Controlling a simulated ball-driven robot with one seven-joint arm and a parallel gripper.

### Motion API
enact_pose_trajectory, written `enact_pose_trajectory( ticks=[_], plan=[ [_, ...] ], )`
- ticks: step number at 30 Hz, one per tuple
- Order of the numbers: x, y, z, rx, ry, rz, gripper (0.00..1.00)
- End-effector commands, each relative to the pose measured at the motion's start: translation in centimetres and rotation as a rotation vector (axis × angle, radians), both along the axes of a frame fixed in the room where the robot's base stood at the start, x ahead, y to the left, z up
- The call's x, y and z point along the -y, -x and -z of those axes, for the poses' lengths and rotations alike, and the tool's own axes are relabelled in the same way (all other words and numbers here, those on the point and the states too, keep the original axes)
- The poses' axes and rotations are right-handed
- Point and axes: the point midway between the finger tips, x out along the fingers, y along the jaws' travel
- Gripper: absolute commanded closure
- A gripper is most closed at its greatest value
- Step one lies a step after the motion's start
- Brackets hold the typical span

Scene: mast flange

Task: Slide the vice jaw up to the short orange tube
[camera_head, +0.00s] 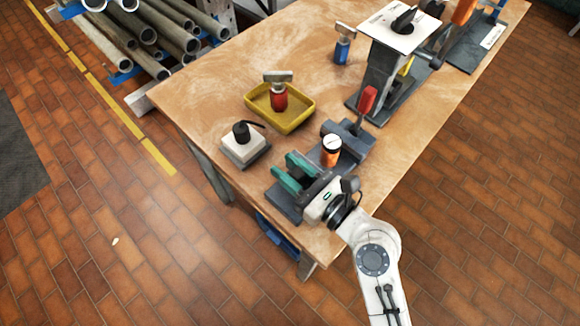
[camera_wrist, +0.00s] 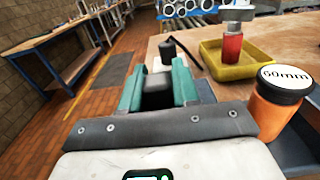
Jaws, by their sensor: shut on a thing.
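The short orange tube (camera_head: 331,157) stands upright in the dark grey vice (camera_head: 352,140), with a pale cap on top. In the wrist view the tube (camera_wrist: 274,112) is at the right, and its cap reads "60mm". My gripper (camera_head: 288,172), with teal fingers, is at the vice's near left end, to the left of the tube. In the wrist view my gripper (camera_wrist: 158,88) is shut on a dark block between its fingers, which appears to be the vice jaw (camera_wrist: 157,92). A gap shows between the fingers and the tube. My gripper hides much of the jaw.
A beige block with a black knob (camera_head: 243,149) stands left of my gripper. A yellow tray (camera_head: 301,122) holding a red tool (camera_head: 279,97) lies behind. A red lever (camera_head: 367,100) rises behind the vice, near a white-topped stand (camera_head: 378,75). The wooden table's (camera_head: 215,85) back left is clear.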

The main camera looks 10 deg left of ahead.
Motion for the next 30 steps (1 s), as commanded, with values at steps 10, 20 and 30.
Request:
enact_pose_trajectory(
  ticks=[10, 20, 30],
  plan=[
    [1.3, -1.6, -0.2, 0.001, 0.001, 0.007, 0.94],
    [3.6, -4.5, 0.0, 0.002, 0.001, 0.004, 0.94],
    [3.8, -4.6, -0.1, 0.004, 0.0, 0.011, 0.57]
  ],
)
